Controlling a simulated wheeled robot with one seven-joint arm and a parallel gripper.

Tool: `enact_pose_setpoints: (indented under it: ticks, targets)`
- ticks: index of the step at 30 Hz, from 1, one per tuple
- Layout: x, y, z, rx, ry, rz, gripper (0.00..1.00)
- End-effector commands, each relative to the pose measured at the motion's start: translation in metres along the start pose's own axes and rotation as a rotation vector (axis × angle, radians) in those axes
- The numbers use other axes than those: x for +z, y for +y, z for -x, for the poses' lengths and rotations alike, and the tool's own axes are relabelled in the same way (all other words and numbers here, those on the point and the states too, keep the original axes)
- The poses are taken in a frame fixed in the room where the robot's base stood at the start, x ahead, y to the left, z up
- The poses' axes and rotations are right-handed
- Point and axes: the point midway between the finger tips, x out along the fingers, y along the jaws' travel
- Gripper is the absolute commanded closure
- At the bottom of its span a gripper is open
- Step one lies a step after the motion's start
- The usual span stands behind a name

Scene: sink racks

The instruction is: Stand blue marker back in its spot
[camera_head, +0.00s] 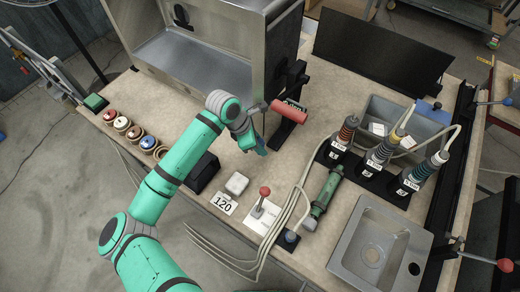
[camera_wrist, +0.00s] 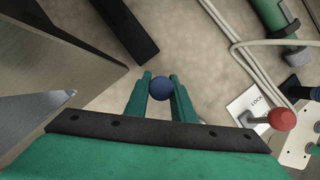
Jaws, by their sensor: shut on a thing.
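My gripper (camera_head: 258,147) is above the middle of the worktop, reaching over it from the left front. In the wrist view, its two green fingers (camera_wrist: 161,88) are shut on the blue marker (camera_wrist: 161,89), which shows only as a round blue end between the fingertips. In the head view the marker is a small blue patch (camera_head: 262,151) at the fingertips; the rest of it is hidden. A row of round holders with coloured tops (camera_head: 122,123) stands at the worktop's left edge, its near end partly behind my arm. I cannot tell which spot is the marker's.
A steel cabinet (camera_head: 215,60) stands behind my gripper. A red cylinder (camera_head: 290,111) on a black stand is close to its right. A red-knobbed lever (camera_head: 264,192), green cylinder (camera_head: 328,190), cables, a tool rack (camera_head: 375,180) and a sink (camera_head: 380,245) fill the right. Bare worktop lies beneath.

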Motion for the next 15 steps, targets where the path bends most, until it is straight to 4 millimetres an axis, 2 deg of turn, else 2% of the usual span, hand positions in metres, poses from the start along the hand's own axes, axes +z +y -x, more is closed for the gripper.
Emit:
enact_pose_setpoints:
  ticks: [3, 6, 15]
  targets:
    - [-0.007, -0.001, -0.017, -0.003, -0.003, 0.003, 1.00]
    - [-0.011, -0.001, -0.025, -0.002, -0.002, 0.002, 1.00]
    - [-0.012, -0.001, -0.026, -0.001, 0.000, 0.000, 1.00]
